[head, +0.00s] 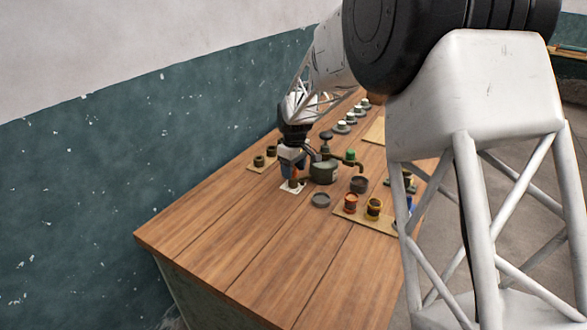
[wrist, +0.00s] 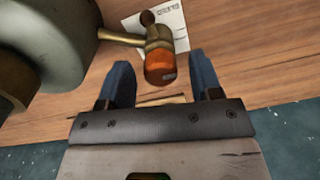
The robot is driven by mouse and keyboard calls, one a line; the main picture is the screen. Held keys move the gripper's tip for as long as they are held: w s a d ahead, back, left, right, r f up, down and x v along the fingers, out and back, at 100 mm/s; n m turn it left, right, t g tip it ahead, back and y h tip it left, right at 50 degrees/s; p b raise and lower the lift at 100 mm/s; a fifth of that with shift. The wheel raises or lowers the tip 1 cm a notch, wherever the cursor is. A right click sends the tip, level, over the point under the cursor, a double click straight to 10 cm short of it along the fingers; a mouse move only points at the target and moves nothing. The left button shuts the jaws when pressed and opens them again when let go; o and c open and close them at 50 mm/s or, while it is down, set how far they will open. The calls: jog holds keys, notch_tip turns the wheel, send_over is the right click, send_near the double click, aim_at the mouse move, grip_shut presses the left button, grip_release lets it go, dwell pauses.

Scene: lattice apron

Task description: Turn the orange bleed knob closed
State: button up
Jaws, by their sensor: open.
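The orange bleed knob (wrist: 160,68) sits on the end of a brass fitting (wrist: 120,38) that sticks out from the side of a grey-green vessel (wrist: 50,35). In the head view the vessel (head: 324,172) stands on the wooden table, with the knob (head: 294,183) small at its left, partly covered by my gripper (head: 291,176). In the wrist view my gripper (wrist: 160,62) is open. Its two blue fingers stand on either side of the knob, with visible gaps. The knob's dark marking faces the camera. I cannot tell how far it is turned.
A white printed card (wrist: 168,22) lies below the knob. A grey disc (head: 320,200), a dark cup (head: 359,184), an orange-topped pot (head: 351,203) and a brown pot (head: 374,208) are to the right. The table's (head: 235,245) near part is clear. A green-topped valve (head: 351,155) rises beside the vessel.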

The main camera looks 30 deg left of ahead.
jog(key=c, duration=0.9)
jog(key=shift+m, duration=0.5)
jog(key=m, duration=0.3)
jog(key=shift+m, duration=0.3)
jog(key=m, duration=0.4)
jog(key=shift+m, duration=0.3)
jog(key=m, duration=0.4)
jog(key=shift+m, duration=0.3)
jog(key=m, duration=0.4)
